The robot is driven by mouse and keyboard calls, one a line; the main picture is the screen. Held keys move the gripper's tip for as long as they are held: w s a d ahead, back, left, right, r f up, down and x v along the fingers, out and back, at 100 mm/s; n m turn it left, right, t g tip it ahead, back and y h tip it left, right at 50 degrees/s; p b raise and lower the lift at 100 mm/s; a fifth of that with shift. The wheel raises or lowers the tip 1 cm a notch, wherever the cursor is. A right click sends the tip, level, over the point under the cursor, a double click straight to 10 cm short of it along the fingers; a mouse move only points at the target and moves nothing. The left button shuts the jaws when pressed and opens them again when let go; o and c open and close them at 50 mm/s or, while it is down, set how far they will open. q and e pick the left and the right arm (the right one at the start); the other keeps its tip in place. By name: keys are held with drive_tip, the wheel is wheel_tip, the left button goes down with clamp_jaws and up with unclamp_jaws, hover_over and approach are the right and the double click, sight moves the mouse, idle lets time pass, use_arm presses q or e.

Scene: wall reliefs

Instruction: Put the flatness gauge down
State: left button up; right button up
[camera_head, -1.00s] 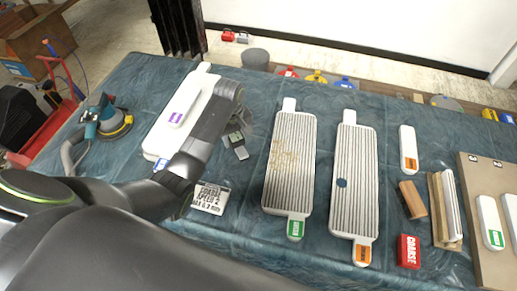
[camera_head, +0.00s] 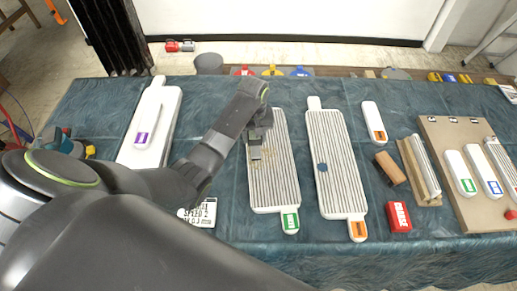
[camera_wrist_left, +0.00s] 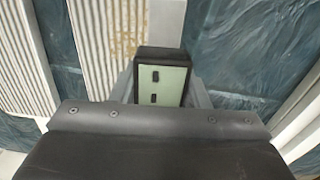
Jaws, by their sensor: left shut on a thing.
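The flatness gauge (camera_head: 255,153) is a small dark box with a pale face. In the left wrist view the gauge (camera_wrist_left: 162,82) shows two dark marks on its face. My left gripper (camera_head: 258,133) is shut on it, over the upper left part of the ribbed panel with the green tag (camera_head: 277,188). I cannot tell whether the gauge touches the panel. In the left wrist view this ribbed panel (camera_wrist_left: 88,35) has brown stains. My right gripper is not in view.
A second ribbed panel (camera_head: 335,190) with an orange tag lies to the right. A white panel (camera_head: 168,110) with a purple-tagged block lies left. A printed card (camera_head: 203,213), a red box (camera_head: 398,217) and a brown block (camera_head: 390,167) lie on the blue-green cloth (camera_head: 220,248).

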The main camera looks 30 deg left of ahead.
use_arm(q)
wheel_tip(320, 180, down, 3)
drive_tip(key=shift+r, duration=0.1)
drive_tip(key=shift+f, duration=1.9)
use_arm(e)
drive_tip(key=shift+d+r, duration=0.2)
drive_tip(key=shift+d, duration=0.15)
use_arm(q)
drive_tip(key=o, duration=0.8)
drive_tip(key=shift+f, duration=0.1)
drive_tip(key=shift+c, duration=0.2)
drive_tip(key=o, duration=0.4)
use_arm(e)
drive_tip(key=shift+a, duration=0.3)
use_arm(q)
wheel_tip(320, 180, up, 12)
drive_tip(key=shift+r, duration=0.15)
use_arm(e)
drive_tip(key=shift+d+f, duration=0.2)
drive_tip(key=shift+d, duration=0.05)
